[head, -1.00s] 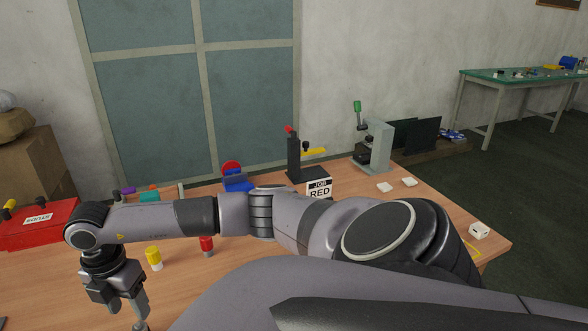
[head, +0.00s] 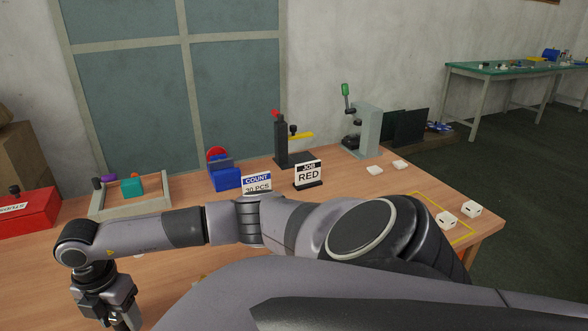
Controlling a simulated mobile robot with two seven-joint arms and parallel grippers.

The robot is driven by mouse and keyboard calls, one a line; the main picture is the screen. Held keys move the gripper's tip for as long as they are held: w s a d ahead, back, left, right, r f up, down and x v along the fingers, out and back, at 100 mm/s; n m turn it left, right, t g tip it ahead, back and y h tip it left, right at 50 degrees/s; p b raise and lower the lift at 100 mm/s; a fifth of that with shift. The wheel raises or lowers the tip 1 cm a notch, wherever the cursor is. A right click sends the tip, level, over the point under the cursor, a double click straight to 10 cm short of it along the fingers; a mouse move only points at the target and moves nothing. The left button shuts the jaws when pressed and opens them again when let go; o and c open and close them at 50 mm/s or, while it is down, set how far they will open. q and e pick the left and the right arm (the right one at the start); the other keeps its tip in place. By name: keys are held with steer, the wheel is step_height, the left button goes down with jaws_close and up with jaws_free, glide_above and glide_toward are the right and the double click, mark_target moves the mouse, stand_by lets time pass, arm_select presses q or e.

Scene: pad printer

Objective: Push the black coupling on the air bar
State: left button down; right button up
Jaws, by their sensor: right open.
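A black upright stand (head: 282,143) at the back of the table carries a red knob on top and a yellow bar (head: 300,136). A small black knob-like piece (head: 293,129) sits at this bar; it may be the black coupling, but I cannot tell for sure. My right gripper (head: 118,322) hangs down at the lower left, open, its fingertips cut off by the frame edge. It is well left of and nearer than the stand, touching neither stand nor bar. My left gripper is not in view.
My right arm crosses the table front. Behind it stand a COUNT sign (head: 257,184), a JOB RED sign (head: 308,175), a blue holder (head: 226,178), a grey tray (head: 160,200) and a red box (head: 30,214). A grey press (head: 368,132) stands back right; white blocks (head: 471,209) lie right.

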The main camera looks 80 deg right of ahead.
jaws_close()
steer(key=c, duration=0.7)
jaws_free()
steer(key=shift+c, duration=0.2)
jaws_close()
steer(key=shift+r+p, duration=2.95)
steer(key=shift+r, duration=0.6)
